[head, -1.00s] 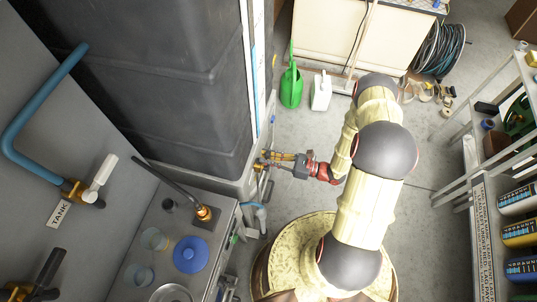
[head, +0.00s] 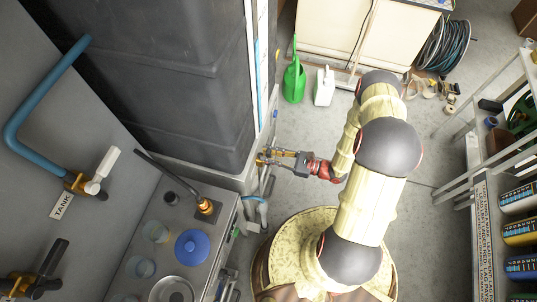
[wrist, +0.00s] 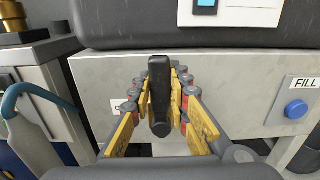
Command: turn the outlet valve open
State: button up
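A black lever handle (wrist: 160,95) stands in the middle of the wrist view, in front of a grey metal panel, and looks like the outlet valve's handle. My gripper (wrist: 161,105) has its yellow-padded fingers on either side of this lever. The fingers look apart, with narrow gaps beside the lever's near end; contact at the far fingertips is unclear. The valve body behind is hidden. In the head view, my gripper (head: 276,155) reaches low beside the large dark tank (head: 165,75), and the lever is too small to make out.
A bench (head: 222,222) with a blue lid (head: 192,247) and cups is at lower left. Another valve with a white handle (head: 104,165) is by the TANK label (head: 61,205). A blue button (wrist: 296,109) is below the FILL label.

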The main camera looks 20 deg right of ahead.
jog(key=o, duration=0.5)
jog(key=shift+c, duration=0.2)
jog(key=shift+d, duration=0.1)
jog(key=v, duration=1.2)
jog(key=shift+f, duration=0.1)
